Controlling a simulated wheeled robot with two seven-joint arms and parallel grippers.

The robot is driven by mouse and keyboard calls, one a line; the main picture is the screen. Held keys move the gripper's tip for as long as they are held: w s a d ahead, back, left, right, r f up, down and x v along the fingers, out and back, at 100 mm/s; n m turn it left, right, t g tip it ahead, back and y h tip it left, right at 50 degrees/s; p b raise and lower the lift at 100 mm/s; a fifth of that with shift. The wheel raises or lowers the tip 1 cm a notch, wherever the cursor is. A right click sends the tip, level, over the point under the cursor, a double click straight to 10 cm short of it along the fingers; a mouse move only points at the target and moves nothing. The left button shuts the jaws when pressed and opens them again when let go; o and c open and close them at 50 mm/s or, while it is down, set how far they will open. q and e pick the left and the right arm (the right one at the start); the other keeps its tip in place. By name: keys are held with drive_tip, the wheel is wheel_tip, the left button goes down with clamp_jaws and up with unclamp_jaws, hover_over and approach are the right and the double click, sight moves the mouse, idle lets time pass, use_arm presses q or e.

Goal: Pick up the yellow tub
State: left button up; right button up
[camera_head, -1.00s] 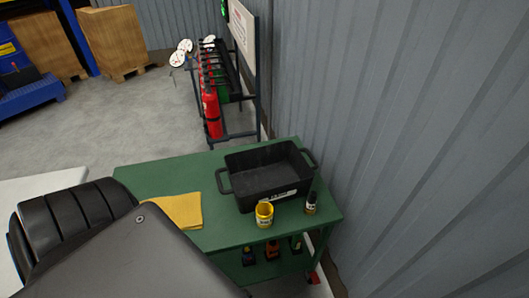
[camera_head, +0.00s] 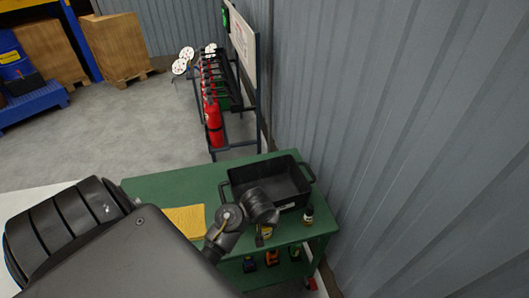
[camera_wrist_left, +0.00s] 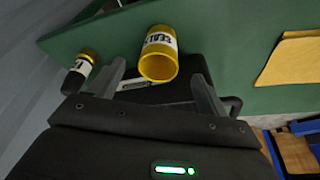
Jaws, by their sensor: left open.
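The yellow tub (camera_head: 267,231) stands at the front edge of the green table, in front of the black bin. In the head view it is mostly hidden behind my left wrist. In the left wrist view the yellow tub (camera_wrist_left: 159,55) shows its open rim and a dark-lettered white label. My left gripper (camera_wrist_left: 158,71) is open, with one finger to each side of the tub in that picture. I see no contact between the fingers and the tub. My right gripper is not in view.
The black bin (camera_head: 235,183) with handles stands close behind the tub. A small dark bottle with a yellow cap (camera_head: 308,216) is to the right. A yellow cloth (camera_head: 185,220) lies left on the green table (camera_head: 160,187). A corrugated wall (camera_head: 400,120) bounds the right side.

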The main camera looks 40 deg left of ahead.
sight(267, 231)
use_arm(q)
drive_tip(key=x, duration=0.3)
drive_tip(key=b+x, duration=0.1)
drive_tip(key=x, duration=0.5)
drive_tip(key=shift+w+a+f, duration=0.2)
drive_tip(key=shift+w+a, duration=0.05)
drive_tip(key=shift+w, duration=0.15)
drive_tip(key=shift+d+r, duration=0.1)
drive_tip(key=shift+c, duration=0.5)
drive_tip(key=c, duration=1.1)
drive_tip(key=shift+o, duration=0.2)
